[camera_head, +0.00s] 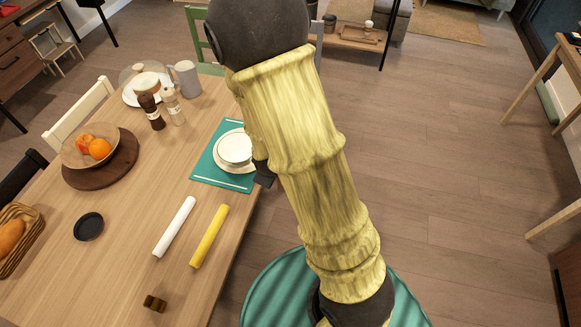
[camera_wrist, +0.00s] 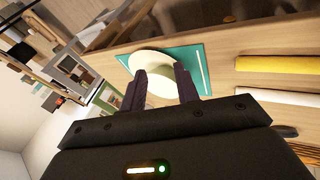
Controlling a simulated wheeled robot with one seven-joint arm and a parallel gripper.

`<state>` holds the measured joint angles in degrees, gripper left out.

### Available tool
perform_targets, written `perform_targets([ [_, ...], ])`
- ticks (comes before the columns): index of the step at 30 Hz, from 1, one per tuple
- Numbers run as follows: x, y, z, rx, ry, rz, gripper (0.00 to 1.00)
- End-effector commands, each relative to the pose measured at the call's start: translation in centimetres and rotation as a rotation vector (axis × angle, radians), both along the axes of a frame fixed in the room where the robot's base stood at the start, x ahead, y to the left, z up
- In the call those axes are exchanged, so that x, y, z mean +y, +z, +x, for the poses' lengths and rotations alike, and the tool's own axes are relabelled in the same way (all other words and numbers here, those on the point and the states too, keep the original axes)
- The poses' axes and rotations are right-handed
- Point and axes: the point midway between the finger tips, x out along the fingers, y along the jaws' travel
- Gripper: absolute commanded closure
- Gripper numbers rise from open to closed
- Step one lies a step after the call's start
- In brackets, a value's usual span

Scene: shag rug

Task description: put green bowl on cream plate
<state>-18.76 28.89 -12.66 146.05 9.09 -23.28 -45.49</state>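A cream plate (camera_head: 221,164) lies on a teal placemat near the table's right edge, with a round whitish dish (camera_head: 235,147) on it. I see no clearly green bowl; the arm may hide part of this area. In the wrist view the pale plate (camera_wrist: 150,58) shows behind my gripper (camera_wrist: 161,70). Its two dark fingers are apart, with nothing clearly held between them. In the head view only a dark bit of my gripper (camera_head: 264,174) shows beside the plate, the rest hidden behind my arm.
The teal placemat (camera_head: 207,172) is flat. A white roll (camera_head: 174,227) and a yellow roll (camera_head: 209,236) lie nearby. Two mills (camera_head: 151,111), a fruit bowl (camera_head: 77,157), a small dark dish (camera_head: 88,226) and a bread basket (camera_head: 14,250) stand further left. Floor right of the table is free.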

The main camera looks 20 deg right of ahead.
Motion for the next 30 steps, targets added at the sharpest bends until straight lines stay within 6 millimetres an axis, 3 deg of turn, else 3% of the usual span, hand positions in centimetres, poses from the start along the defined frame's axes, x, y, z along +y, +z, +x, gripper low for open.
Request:
perform_targets([
  [6,-0.6,5.3,-3.5,0.109,-0.332,0.248,0.69],
  [13,-1.8,9.9,-8.2,0.208,-0.642,0.367,0.69],
  [18,-2.2,10.9,-9.7,0.235,-0.73,0.379,0.69],
  [30,-2.1,10.9,-9.7,0.236,-0.731,0.379,0.69],
])
